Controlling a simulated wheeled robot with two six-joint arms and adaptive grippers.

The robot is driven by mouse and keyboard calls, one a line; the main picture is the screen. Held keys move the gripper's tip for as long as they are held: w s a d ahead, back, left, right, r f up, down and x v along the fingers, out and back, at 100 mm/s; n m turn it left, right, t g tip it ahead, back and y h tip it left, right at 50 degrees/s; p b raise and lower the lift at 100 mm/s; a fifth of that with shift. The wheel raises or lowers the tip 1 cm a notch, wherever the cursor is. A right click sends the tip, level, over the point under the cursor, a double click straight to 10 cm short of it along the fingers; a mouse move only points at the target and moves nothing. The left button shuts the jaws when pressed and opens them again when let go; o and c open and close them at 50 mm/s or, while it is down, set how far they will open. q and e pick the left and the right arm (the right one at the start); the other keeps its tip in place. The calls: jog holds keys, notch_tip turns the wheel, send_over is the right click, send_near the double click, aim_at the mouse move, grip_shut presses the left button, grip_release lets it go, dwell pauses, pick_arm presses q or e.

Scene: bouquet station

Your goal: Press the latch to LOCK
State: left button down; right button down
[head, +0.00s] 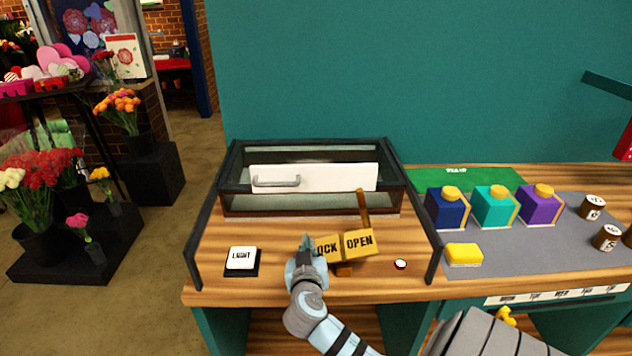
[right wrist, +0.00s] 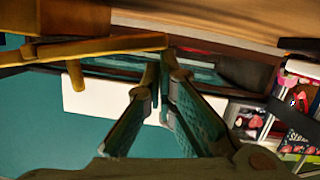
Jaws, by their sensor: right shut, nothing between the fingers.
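The latch is a yellow two-part plate (head: 360,243) marked LOCK on the left and OPEN on the right, on the wooden counter before a glass-lidded case. A brown lever (head: 363,208) rises behind the OPEN half, nearly upright. My right gripper (head: 305,243) is shut and empty at the left end of the LOCK half and covers its first letter. I cannot tell whether it touches. In the right wrist view the shut fingertips (right wrist: 166,60) are beside a yellow-brown bar (right wrist: 100,46), likely part of the latch. My left gripper is not in view.
The case (head: 312,205) has a white front strip with a metal handle (head: 276,181). A LIGHT switch (head: 241,259) is left of my gripper, and a small white-red button (head: 400,264) is to its right. Colored boxes (head: 495,207) and a yellow block (head: 464,254) stand farther right.

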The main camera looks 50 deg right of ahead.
jog(key=s+a+r+p, duration=0.5)
jog(key=a+r, duration=0.1)
jog(key=a, duration=0.2)
jog(key=shift+s+r, duration=0.15)
jog(key=shift+s, duration=0.15)
dwell(0.5)
